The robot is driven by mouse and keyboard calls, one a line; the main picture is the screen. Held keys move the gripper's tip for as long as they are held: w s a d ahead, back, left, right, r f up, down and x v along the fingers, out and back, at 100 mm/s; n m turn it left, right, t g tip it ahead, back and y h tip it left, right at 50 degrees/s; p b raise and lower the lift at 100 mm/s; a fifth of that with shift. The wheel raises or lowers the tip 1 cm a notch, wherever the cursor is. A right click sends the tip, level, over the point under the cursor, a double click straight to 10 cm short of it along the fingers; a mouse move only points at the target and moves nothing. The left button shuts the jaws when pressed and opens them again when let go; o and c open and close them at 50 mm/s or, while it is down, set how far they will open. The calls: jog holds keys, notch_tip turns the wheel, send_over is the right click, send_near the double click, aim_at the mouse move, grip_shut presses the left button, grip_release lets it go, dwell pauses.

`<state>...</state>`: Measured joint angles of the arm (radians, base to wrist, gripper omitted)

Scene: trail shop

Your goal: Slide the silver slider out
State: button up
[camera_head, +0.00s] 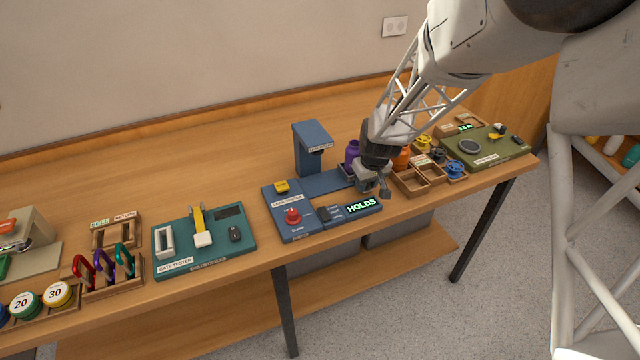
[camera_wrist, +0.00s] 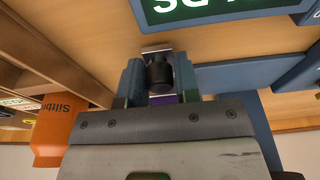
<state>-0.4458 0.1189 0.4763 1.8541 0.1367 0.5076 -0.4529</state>
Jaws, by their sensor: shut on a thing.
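The blue leak tester (camera_head: 283,221) stands on the bench with a lit display reading HOLDS (camera_head: 362,205). My gripper (camera_head: 371,183) is low at the right end of the tester, beside its blue bed. In the wrist view my gripper (camera_wrist: 158,76) is shut on a dark round knob (camera_wrist: 158,74). A bright silver piece (camera_wrist: 157,48) shows at the knob and looks like the silver slider. The fingers hide most of it, and in the head view the gripper covers it.
A purple bottle (camera_head: 352,153) stands close behind my gripper, and an orange bottle (camera_head: 401,159) stands to its right. Wooden trays (camera_head: 412,185) with coloured spools lie close on the right. The teal gate tester (camera_head: 180,262) is farther left. Bare bench lies behind.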

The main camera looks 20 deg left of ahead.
jog(key=o, duration=0.7)
jog(key=shift+r, duration=0.25)
jog(key=shift+r, duration=3.25)
